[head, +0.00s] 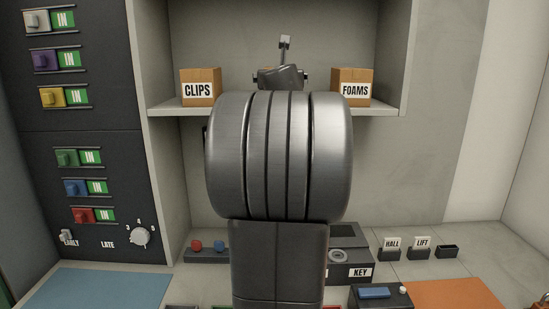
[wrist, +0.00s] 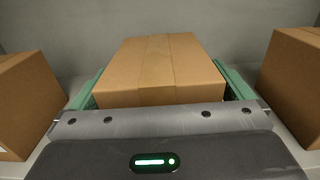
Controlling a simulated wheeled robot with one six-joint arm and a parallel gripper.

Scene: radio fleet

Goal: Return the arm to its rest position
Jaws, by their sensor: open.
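My arm (head: 279,157) stands raised in the middle of the head view, in front of the shelf, and hides what is behind it. In the wrist view my gripper (wrist: 163,84) is open, with a green finger along each side of a taped cardboard box (wrist: 159,62). I cannot tell whether the fingers touch it. My gripper's fingers do not show in the head view.
The CLIPS box (head: 200,88) and FOAMS box (head: 351,87) stand on the shelf (head: 385,110) on either side of my arm. Below are a KEY unit (head: 350,262), HALL holder (head: 391,248) and LIFT holder (head: 422,246). A dark switch panel (head: 85,130) stands left.

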